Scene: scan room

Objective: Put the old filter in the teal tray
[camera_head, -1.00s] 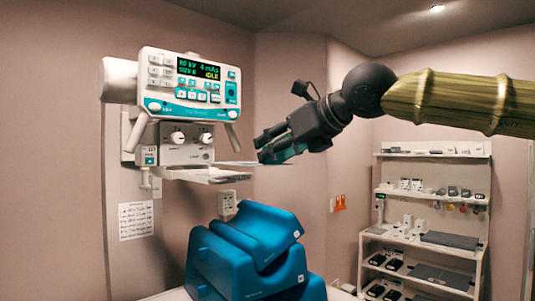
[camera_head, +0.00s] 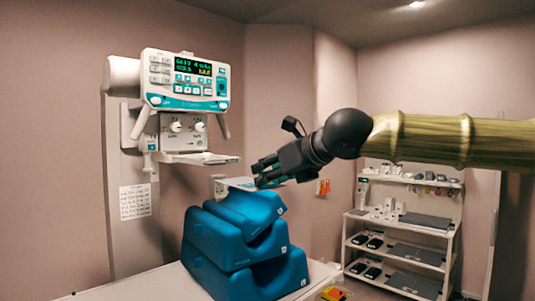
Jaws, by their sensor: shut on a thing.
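My gripper (camera_head: 264,173) is shut on a thin pale flat plate (camera_head: 236,182), which looks like the old filter. The plate sticks out to the left of the fingers, roughly level. It is apart from the x-ray head (camera_head: 186,80), below and to the right of its lower slot plate (camera_head: 198,158). A teal part shows at the fingers, partly hidden by them. The plate is just above the top blue foam block (camera_head: 240,212); whether they touch is unclear. I cannot make out a teal tray.
Blue foam blocks are stacked on a white table (camera_head: 150,287) under my gripper. A small yellow and red item (camera_head: 333,294) lies at the bottom edge, partly cut off. A white shelf unit (camera_head: 355,217) stands at the back right.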

